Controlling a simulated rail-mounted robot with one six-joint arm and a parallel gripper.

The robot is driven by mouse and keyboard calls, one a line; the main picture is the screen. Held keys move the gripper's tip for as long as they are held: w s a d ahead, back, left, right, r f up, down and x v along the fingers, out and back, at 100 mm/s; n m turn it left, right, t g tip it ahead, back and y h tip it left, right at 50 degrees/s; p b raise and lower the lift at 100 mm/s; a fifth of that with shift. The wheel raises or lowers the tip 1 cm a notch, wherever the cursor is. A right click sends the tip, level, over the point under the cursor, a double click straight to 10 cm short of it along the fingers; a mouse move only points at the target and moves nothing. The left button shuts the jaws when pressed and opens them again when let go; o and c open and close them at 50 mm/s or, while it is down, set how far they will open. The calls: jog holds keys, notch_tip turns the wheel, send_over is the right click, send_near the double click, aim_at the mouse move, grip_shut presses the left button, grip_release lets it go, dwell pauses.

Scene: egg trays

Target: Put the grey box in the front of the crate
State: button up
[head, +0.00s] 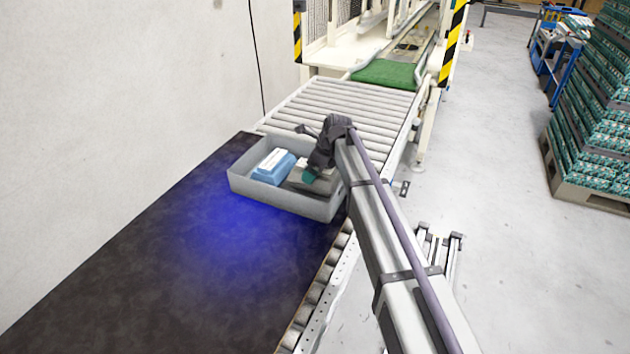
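The grey crate (280,199) stands on the dark belt at the end of the roller conveyor. A blue box (272,172) with a whitish top lies in its left part. A small grey box (297,185) seems to lie to the right of it, partly hidden by my gripper. My gripper (311,174) is dark and reaches down into the right part of the crate. A teal patch shows at its lower end. I cannot tell whether its fingers are open, or whether they touch the grey box.
The roller conveyor (345,108) runs behind the crate to a machine with a green mat (385,74). A white wall (120,100) borders the belt on the left. The dark belt (150,285) in front of the crate is clear. A pallet of stacked egg trays (598,110) stands far right.

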notch_tip(320, 180, down, 2)
jog(key=shift+f, duration=0.1)
jog(key=shift+r, duration=0.35)
jog(key=shift+f, duration=0.15)
jog(key=o, duration=0.8)
jog(key=shift+r+p, duration=0.35)
jog(key=shift+r, duration=0.1)
jog(key=p+v, duration=1)
jog(key=v, duration=0.1)
jog(key=shift+d+r+p, duration=0.1)
jog(key=shift+r+p, duration=0.25)
jog(key=shift+p, duration=0.05)
jog(key=shift+f, duration=0.2)
